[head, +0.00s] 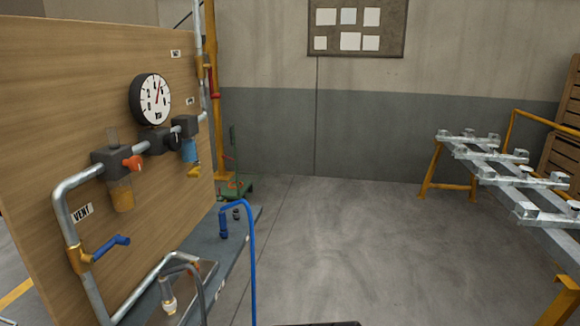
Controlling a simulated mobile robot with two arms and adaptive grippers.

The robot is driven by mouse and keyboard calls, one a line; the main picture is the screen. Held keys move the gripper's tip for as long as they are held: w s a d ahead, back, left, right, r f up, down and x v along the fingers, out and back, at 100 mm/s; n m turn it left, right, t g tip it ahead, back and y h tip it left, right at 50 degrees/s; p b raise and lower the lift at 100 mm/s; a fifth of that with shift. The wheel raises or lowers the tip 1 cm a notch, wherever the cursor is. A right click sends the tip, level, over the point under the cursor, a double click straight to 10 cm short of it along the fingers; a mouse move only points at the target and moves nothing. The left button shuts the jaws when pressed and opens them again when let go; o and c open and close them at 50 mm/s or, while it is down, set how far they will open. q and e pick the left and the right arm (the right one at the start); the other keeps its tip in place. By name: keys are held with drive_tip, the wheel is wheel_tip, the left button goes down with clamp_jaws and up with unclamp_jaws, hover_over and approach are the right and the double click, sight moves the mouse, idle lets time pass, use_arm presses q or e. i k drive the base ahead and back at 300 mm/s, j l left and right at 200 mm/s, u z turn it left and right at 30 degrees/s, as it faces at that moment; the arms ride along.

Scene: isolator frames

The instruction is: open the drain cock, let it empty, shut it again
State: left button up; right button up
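A wooden panel (40,130) on the left carries grey pipework. A valve with a blue lever (110,246) sits on the left pipe, below a "VENT" label (82,213). Higher up, an orange-red knob (133,163) is on a dark block above an amber bowl (121,195). To its right a blue bowl (189,151) hangs under another block, with a small yellow part (194,171) beneath it. I cannot tell which of these is the drain cock, or whether it is open. Neither of my grippers is in view.
A round gauge (150,99) is on the panel. A blue hose (252,265) and a grey hose (200,285) rise near a dark bench ledge (228,262). A metal rack on yellow legs (500,175) stands right. The middle floor (350,240) is clear.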

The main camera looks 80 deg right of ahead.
sight(194, 173)
drive_tip(key=z, duration=1.95)
